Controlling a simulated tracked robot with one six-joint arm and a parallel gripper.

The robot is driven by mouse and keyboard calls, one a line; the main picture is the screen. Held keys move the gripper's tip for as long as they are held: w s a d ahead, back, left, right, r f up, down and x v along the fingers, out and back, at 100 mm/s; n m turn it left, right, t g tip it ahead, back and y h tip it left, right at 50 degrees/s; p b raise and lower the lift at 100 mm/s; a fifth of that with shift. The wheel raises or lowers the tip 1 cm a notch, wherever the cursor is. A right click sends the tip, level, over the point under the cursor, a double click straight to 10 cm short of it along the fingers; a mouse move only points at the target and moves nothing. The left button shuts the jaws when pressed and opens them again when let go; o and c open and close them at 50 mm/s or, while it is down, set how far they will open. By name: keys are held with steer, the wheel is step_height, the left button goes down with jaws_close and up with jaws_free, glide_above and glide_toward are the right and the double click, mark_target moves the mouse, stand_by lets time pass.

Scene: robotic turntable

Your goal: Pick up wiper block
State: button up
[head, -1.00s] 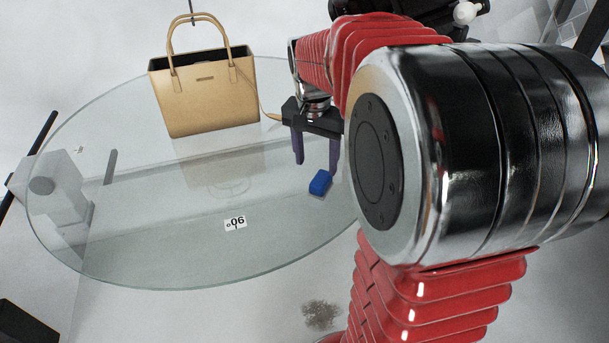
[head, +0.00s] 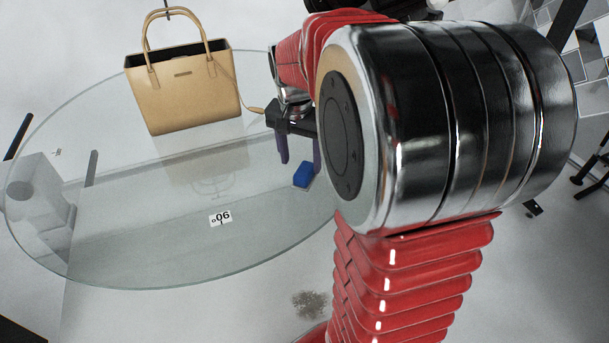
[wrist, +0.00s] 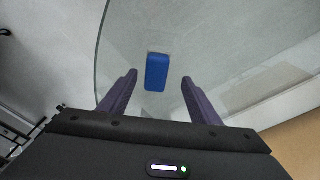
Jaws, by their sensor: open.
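The wiper block is a small blue block (head: 303,174) lying on the glass turntable (head: 120,245), near its right edge in the head view. In the wrist view the blue block (wrist: 156,72) lies just beyond the fingertips, between their lines and slightly left of the middle. My gripper (head: 300,168) has two purple fingers that point down close to the block. The right finger is partly hidden by my arm in the head view.
A tan handbag (head: 190,95) stands at the back of the turntable, left of my gripper. A white label marked 90 (head: 220,218) lies at the front. The glass around the block is clear. The turntable edge (wrist: 97,60) is close on the left in the wrist view.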

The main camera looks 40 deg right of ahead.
mark_target(304, 169)
steer(key=f, duration=0.2)
steer(key=d+f, duration=0.1)
steer(key=f, duration=0.1)
steer(key=shift+d+f, duration=0.1)
steer(key=shift+f, duration=0.25)
steer(key=shift+c, duration=0.3)
steer(key=c, duration=1.2)
steer(key=shift+r, duration=0.1)
